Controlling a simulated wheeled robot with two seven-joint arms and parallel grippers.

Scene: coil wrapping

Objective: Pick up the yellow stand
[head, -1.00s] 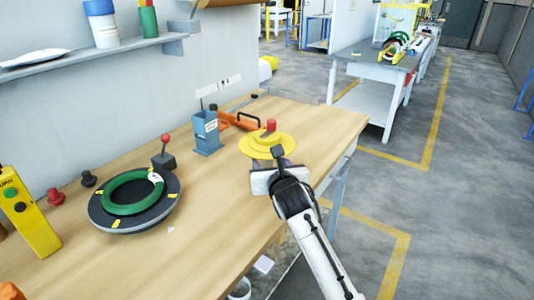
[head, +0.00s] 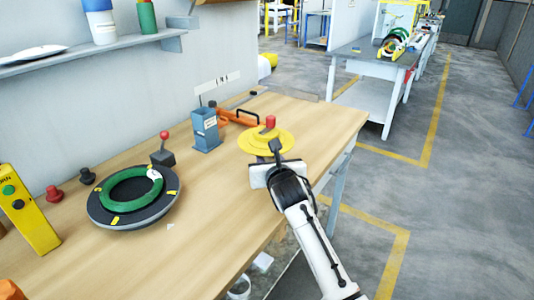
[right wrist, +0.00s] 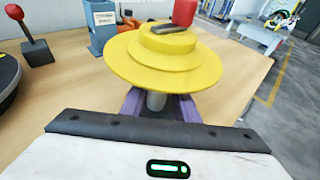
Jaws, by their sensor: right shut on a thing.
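The yellow stand (head: 256,146) is a wide round yellow disc with a smaller step on top and a red knob (head: 270,121). It is over the right part of the wooden table. In the right wrist view the stand (right wrist: 165,70) fills the upper middle, with a grey stem under the disc. My right gripper (right wrist: 157,104) has its purple fingers shut on that stem, below the disc. In the head view the gripper (head: 267,159) is at the stand's near side. I cannot tell whether the stand's foot touches the table. My left gripper is not in view.
A blue-grey holder (head: 206,131) and an orange tool (head: 238,117) stand close behind and left of the stand. A dark turntable (head: 100,207) carries a green coil (head: 118,201). A red-knobbed lever (head: 163,154) is beside it. The table's front middle is clear.

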